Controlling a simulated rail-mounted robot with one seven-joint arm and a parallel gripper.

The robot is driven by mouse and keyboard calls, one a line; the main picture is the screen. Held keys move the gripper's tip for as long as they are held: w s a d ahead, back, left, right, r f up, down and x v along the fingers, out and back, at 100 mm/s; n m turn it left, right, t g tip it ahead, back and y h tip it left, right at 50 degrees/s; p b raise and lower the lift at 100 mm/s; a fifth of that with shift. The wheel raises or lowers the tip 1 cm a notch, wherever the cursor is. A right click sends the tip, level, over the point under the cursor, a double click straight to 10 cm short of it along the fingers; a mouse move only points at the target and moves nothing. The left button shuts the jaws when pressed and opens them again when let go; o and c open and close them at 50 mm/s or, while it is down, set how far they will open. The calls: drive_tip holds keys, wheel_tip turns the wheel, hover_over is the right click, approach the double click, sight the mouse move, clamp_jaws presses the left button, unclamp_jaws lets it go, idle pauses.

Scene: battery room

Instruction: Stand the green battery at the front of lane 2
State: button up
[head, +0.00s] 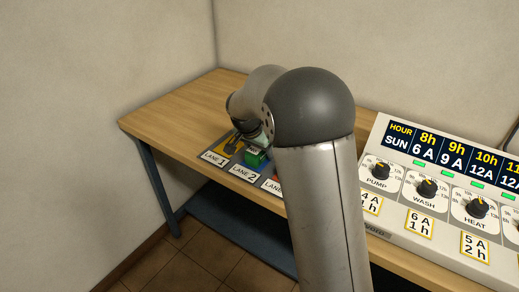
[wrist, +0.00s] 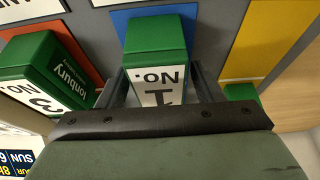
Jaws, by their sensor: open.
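A green battery (wrist: 155,45) with a white label reading "No. 1" stands upright on the blue strip (wrist: 122,17) of lane 2. In the head view, the green battery (head: 256,158) is just behind the LANE 2 label (head: 243,173). My gripper (wrist: 157,80) is open, with one finger on each side of this battery. I cannot tell whether the fingers touch it. My arm hides much of the lanes in the head view.
A second green battery (wrist: 38,65), labelled 3, stands on the orange strip (wrist: 82,45). A green corner (wrist: 241,92) shows by the yellow strip (wrist: 262,45). A control panel (head: 445,190) with dials stands to the right. The wooden table (head: 165,115) is clear at left.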

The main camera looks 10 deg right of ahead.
drive_tip(key=v, duration=1.2)
drive_tip(key=shift+d+r+b, duration=0.1)
drive_tip(key=shift+b, duration=0.2)
drive_tip(key=s+d+f+n+g+y, duration=0.1)
drive_tip(key=s+f+n, duration=0.2)
drive_tip(key=s, duration=0.7)
drive_tip(key=s+d+f+n+g+y, duration=0.1)
drive_tip(key=s+f+n, duration=0.2)
drive_tip(key=s, duration=0.8)
drive_tip(key=s+d+f+n+g+y, duration=0.1)
drive_tip(key=s+f+n, duration=0.2)
drive_tip(key=s, duration=0.8)
drive_tip(key=shift+f, duration=0.75)
drive_tip(key=shift+n+y, duration=0.3)
drive_tip(key=shift+a+r+p, duration=0.2)
drive_tip(key=shift+r+p, duration=1.1)
drive_tip(key=shift+r, duration=0.15)
drive_tip(key=shift+a+r+p, duration=0.2)
drive_tip(key=shift+r+p, duration=1.1)
drive_tip(key=shift+r, duration=0.15)
